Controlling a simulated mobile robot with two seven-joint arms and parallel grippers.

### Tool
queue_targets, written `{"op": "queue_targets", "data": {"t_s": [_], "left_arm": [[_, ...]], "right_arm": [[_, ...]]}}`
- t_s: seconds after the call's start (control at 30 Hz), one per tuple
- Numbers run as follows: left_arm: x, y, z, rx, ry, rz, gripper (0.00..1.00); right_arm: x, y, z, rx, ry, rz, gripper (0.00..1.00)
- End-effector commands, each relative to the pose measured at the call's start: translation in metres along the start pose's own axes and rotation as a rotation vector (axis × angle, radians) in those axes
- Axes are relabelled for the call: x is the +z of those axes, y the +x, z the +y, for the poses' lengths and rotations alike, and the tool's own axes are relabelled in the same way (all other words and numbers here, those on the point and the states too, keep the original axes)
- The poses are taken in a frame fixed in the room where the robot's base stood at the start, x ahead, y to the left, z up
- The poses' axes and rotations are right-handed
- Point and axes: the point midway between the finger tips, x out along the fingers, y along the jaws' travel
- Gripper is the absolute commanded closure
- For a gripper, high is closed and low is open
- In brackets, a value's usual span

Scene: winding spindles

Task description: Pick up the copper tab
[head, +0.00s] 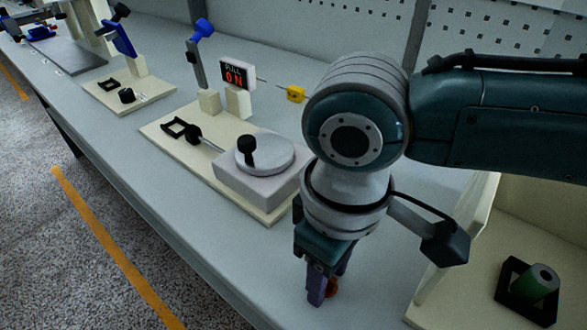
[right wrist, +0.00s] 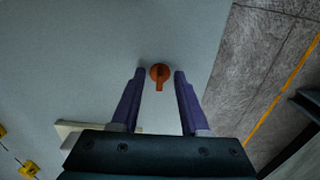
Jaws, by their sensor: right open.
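The copper tab (right wrist: 160,74) is a small orange-brown disc with a narrow tongue. In the right wrist view it lies on the grey bench top, between and slightly beyond the open fingertips. My right gripper (right wrist: 158,76) has its two purple fingers spread on either side of it, with gaps between the fingers and the tab. In the head view the right gripper (head: 325,292) points down near the bench's front edge, and a bit of the copper tab (head: 332,288) shows beside the fingers, partly hidden. My left gripper is not in view.
A cream board (head: 172,131) with a grey turntable (head: 266,156) and a black knob stands left of the right gripper. The bench's front edge is close, with the floor beyond.

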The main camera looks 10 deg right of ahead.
Motion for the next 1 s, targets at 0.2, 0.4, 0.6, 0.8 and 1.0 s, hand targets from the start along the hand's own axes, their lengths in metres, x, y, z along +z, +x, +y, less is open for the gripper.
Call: {"op": "queue_targets", "data": {"t_s": [0.2, 0.4, 0.6, 0.8, 1.0], "left_arm": [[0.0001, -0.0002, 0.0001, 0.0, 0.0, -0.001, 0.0], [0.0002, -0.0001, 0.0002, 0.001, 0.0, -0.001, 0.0], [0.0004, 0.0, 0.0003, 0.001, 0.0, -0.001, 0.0], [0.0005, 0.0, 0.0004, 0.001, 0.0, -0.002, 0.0], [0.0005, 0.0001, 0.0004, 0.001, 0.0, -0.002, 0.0]], "right_arm": [[0.0, -0.0006, -0.0001, 0.0, 0.0, 0.0, 0.69], [0.0, -0.0007, 0.0, 0.0, 0.0, 0.0, 0.91], [0.0002, -0.0006, 0.0, 0.0, 0.0, -0.001, 1.0], [0.0002, -0.0005, 0.0, 0.0, 0.0, -0.001, 1.0], [0.0003, -0.0005, 0.0, 0.0, 0.0, -0.001, 1.0]]}}
